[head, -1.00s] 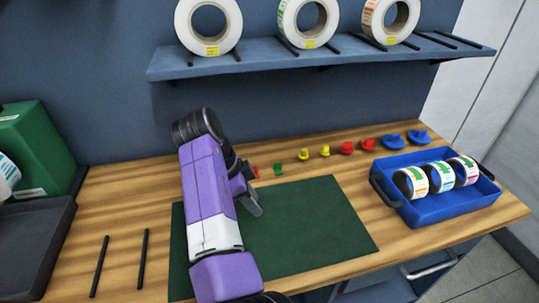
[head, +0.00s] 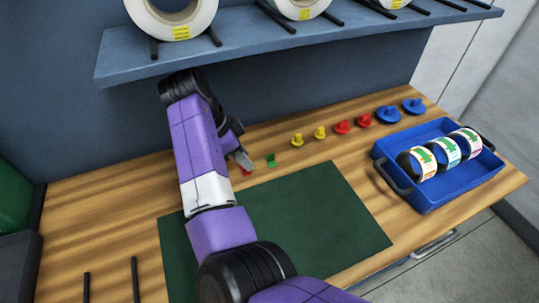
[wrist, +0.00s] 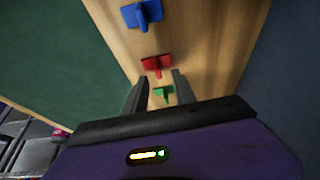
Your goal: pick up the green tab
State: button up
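The green tab (head: 270,160) stands on the wooden bench in the head view, just behind the green mat. It also shows in the wrist view (wrist: 162,93), framed between my fingers, with its lower part close to the gripper body's edge. My gripper (wrist: 160,78) is open and empty; its two dark fingers are apart. In the head view my gripper (head: 243,160) is left of the green tab and over or near a red tab (head: 246,172), which it partly hides. Its height above the bench is hard to tell.
The red tab (wrist: 156,65) and a blue tab (wrist: 141,14) line up with the green one. To the right stand yellow (head: 297,140), red and blue tabs. A blue crate (head: 440,197) holds label rolls. The green mat (head: 300,225) is clear; a shelf (head: 260,45) hangs above.

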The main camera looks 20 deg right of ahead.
aim_at(272, 154)
jog(key=shift+d+p, duration=0.3)
jog(key=shift+d, duration=1.4)
jog(key=d, duration=0.2)
jog(key=d+p, duration=0.1)
jog(key=d, duration=0.1)
jog(key=shift+f, duration=0.55)
grip_shut()
